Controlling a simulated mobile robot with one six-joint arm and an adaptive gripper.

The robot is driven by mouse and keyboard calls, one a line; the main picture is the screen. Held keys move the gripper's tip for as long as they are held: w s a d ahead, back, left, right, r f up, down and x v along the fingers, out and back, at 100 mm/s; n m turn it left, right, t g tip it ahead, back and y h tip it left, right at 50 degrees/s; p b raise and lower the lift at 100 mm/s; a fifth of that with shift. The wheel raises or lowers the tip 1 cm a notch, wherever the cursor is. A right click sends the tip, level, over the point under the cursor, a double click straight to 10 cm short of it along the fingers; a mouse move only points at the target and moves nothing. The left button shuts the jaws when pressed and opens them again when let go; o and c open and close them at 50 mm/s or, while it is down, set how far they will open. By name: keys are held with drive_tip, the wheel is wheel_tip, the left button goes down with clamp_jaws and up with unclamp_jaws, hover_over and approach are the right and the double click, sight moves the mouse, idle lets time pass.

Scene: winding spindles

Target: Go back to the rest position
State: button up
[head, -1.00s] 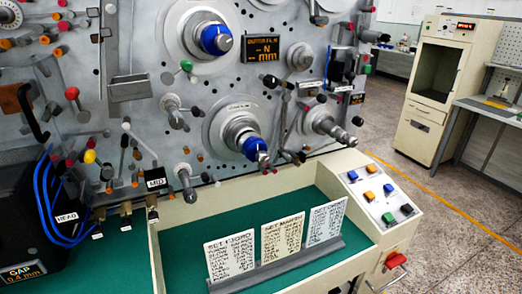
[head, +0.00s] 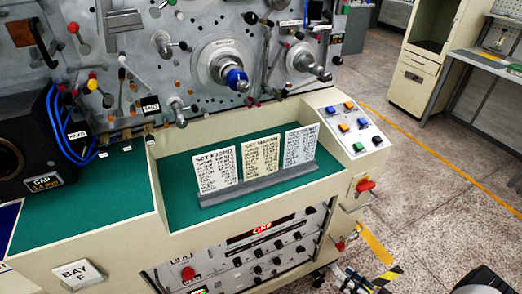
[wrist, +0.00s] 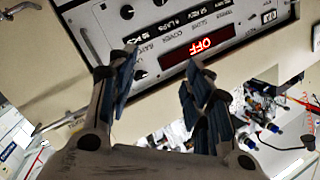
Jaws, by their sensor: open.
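My gripper (wrist: 160,82) shows in the wrist view with its two dark fingers spread apart and nothing between them. Beyond the fingertips is a control panel (wrist: 110,22) with a red display (wrist: 198,46) reading OFF, seen upside down. The same red OFF display (head: 262,229) shows in the head view, on the front panel low on the winding machine. I cannot tell the gap between the fingers and the panel. No gripper can be made out surely in the head view.
The winding machine (head: 120,60) carries projecting spindles and knobs. Three printed cards (head: 260,160) stand in a grey holder on its green tray (head: 185,212). A red knob (head: 365,185) juts from the right side. A cream cabinet (head: 412,90) stands behind. Speckled floor (head: 455,200) lies open at right.

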drive_tip(key=w+a+r+n+g, duration=0.1)
drive_tip(key=a+r+g, duration=0.25)
drive_tip(key=r, duration=0.55)
drive_tip(key=w+a+r+n+g, duration=0.1)
drive_tip(key=a+r+g, duration=0.3)
drive_tip(key=r, duration=0.5)
drive_tip(key=w+a+r+n+g, duration=0.1)
drive_tip(key=w+a+r+g, duration=0.1)
drive_tip(key=r+g, duration=0.5)
drive_tip(key=s+a+r+m+t+h, duration=0.2)
drive_tip(key=s+a+r+t+h, duration=0.1)
drive_tip(key=s+r, duration=0.5)
drive_tip(key=s+a+r+m+t+h, duration=0.2)
drive_tip(key=s+a+r+h, duration=0.4)
drive_tip(key=r, duration=0.6)
drive_tip(key=shift+s+r+t+h, duration=0.3)
drive_tip(key=shift+s+t+h, duration=0.25)
drive_tip(key=shift+s+h, duration=0.65)
drive_tip(key=shift+s, duration=0.15)
